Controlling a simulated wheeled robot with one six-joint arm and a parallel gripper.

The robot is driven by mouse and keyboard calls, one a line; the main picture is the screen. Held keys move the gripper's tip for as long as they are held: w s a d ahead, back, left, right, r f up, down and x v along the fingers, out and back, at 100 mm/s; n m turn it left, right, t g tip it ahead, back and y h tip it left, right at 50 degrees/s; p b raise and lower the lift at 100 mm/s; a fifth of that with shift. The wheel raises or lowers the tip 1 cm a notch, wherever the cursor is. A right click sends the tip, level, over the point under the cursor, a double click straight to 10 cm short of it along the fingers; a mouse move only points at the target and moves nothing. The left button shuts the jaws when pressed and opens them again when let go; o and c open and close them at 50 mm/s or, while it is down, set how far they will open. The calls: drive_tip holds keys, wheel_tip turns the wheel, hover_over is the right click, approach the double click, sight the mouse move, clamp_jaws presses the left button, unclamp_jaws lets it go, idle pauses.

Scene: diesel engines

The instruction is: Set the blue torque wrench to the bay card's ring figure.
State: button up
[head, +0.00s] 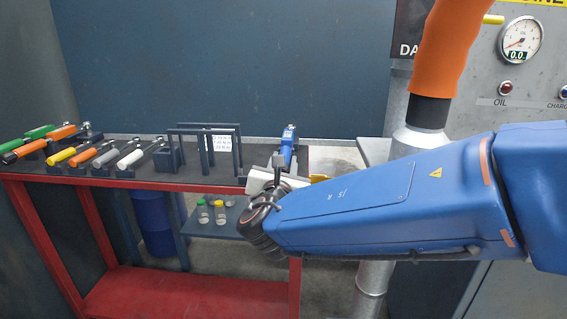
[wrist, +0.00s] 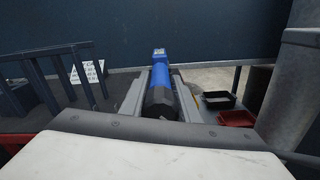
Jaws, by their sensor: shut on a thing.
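The blue torque wrench (head: 287,146) is at the right end of the tool bench, pointing away from me. In the wrist view the blue wrench (wrist: 160,75) lies between the grey fingers, its dark grip nearest. My gripper (head: 277,165) is shut on it; in the wrist view my gripper (wrist: 160,100) has a finger along each side of the dark grip. The wrench's scale is too small to read. A white printed card (head: 218,141), likely the bay card, stands behind the dark rack; it also shows in the wrist view (wrist: 90,72). Its figures are not legible.
Several wrenches with coloured handles, one yellow (head: 69,153), lie on the left of the red-framed bench (head: 110,178). A dark rack (head: 207,152) stands left of my gripper. A black tray (wrist: 218,99) and red tray (wrist: 236,118) lie to the right. A gauge panel (head: 520,40) is behind my arm.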

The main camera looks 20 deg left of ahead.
drive_tip(key=m, duration=0.5)
drive_tip(key=shift+m, duration=0.4)
drive_tip(key=m, duration=0.5)
drive_tip(key=shift+m, duration=0.3)
drive_tip(key=shift+f, duration=0.1)
drive_tip(key=o, duration=1)
drive_tip(key=shift+o, duration=0.2)
drive_tip(key=shift+s, duration=0.1)
drive_tip(key=v, duration=1.7)
drive_tip(key=shift+s, duration=0.15)
